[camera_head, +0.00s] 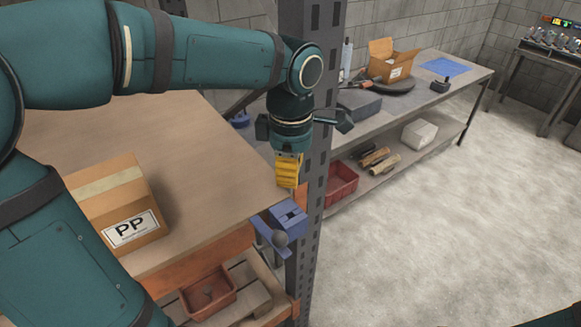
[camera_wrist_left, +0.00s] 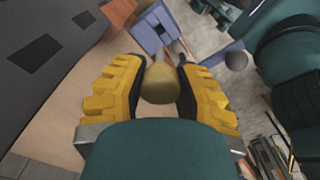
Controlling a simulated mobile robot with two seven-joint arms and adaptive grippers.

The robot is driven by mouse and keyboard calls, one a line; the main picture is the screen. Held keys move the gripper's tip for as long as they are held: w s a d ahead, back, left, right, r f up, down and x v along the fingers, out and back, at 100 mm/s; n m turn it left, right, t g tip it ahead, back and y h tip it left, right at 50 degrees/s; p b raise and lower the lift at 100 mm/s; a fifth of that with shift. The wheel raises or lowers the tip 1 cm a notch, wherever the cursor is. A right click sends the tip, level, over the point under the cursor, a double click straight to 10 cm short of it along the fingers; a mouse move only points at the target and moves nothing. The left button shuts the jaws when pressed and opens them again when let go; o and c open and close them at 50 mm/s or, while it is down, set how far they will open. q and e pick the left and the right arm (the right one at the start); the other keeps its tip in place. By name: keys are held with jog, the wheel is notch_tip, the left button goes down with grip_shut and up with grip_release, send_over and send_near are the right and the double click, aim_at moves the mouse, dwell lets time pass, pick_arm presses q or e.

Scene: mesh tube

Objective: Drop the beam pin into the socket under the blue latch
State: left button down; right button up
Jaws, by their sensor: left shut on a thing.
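My left gripper (camera_head: 288,178) has yellow fingers and hangs above the table's right corner, beside the grey perforated post. In the left wrist view its fingers (camera_wrist_left: 160,90) are shut on the beam pin (camera_wrist_left: 161,84), whose olive-tan round knob shows between the dark pads. The pin's shaft is mostly hidden behind the knob. The blue latch (camera_head: 290,214) is at the table corner, below the gripper and apart from it. It also shows in the wrist view (camera_wrist_left: 150,36), beyond the knob. The socket cannot be made out clearly. My right gripper is not in view.
The grey post (camera_head: 310,200) rises close to the gripper's right. A cardboard box marked PP (camera_head: 118,200) stands on the table at left. A red bin (camera_head: 208,292) is below. Open floor lies right.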

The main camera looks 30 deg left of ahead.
aim_at(291, 192)
pick_arm(q)
jog(key=shift+f+b, duration=2.35)
jog(key=shift+f, duration=0.6)
jog(key=shift+f+b, duration=2.35)
jog(key=shift+f, duration=0.45)
jog(key=c, duration=0.7)
grip_release()
notch_tip(291, 192, up, 12)
jog(key=shift+d+r, duration=0.1)
